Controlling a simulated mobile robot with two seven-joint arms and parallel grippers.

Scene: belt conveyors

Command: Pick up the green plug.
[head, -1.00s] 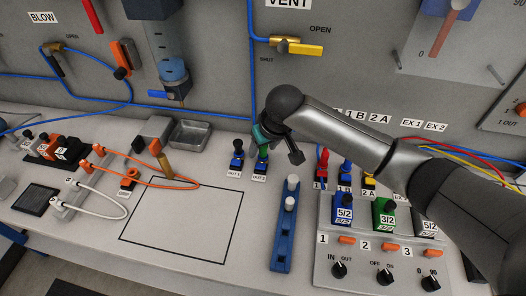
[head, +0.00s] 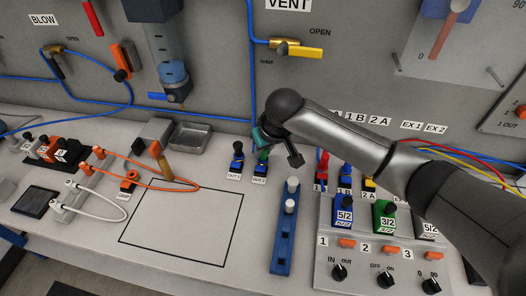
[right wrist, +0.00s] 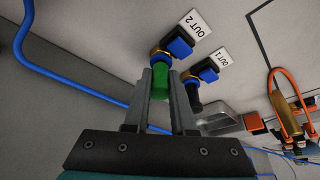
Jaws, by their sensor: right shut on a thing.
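The green plug (right wrist: 161,84) sits between the two fingers of my right gripper (right wrist: 160,76) in the right wrist view. The plug is in line with the brass and blue fitting (right wrist: 174,47) by the OUT 2 label and seems to be still against it. In the head view the green plug (head: 263,155) shows as a small green patch above the OUT 2 fitting (head: 260,169), partly hidden by my right gripper (head: 262,148). My right gripper is shut on the plug. My left gripper is not in view.
The OUT 1 fitting (head: 236,162) with a black plug stands close to the left of OUT 2. A blue bar (head: 282,250) with white pegs and a valve panel (head: 330,270) lie to the right. The outlined bench area (head: 180,228) is empty.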

